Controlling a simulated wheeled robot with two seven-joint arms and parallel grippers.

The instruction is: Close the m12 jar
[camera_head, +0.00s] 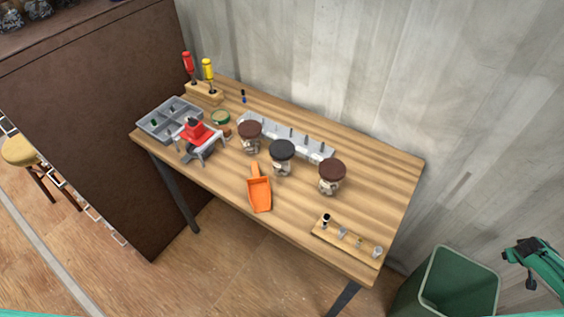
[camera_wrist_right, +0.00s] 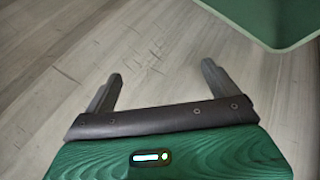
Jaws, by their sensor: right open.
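Three clear jars with dark lids stand upright on the wooden table in the head view: a left jar with a brown lid (camera_head: 250,138), a middle jar with a black lid (camera_head: 281,160) and a right jar with a brown lid (camera_head: 331,178). No m12 label is readable, so I cannot tell which one is the m12 jar. Each lid sits on top of its jar; whether it is tight is too small to tell. My right gripper (camera_wrist_right: 160,72) is open and empty in the wrist view, over the floor. My right arm is at the head view's right edge, away from the table. My left gripper is not in view.
The table (camera_head: 390,185) also holds an orange scoop (camera_head: 259,190), a red and grey device (camera_head: 197,135), a grey divided tray (camera_head: 168,118), screwdrivers in a block (camera_head: 205,92), a white rack (camera_head: 300,141) and a board with small parts (camera_head: 345,240). A green bin (camera_head: 455,285) stands right.

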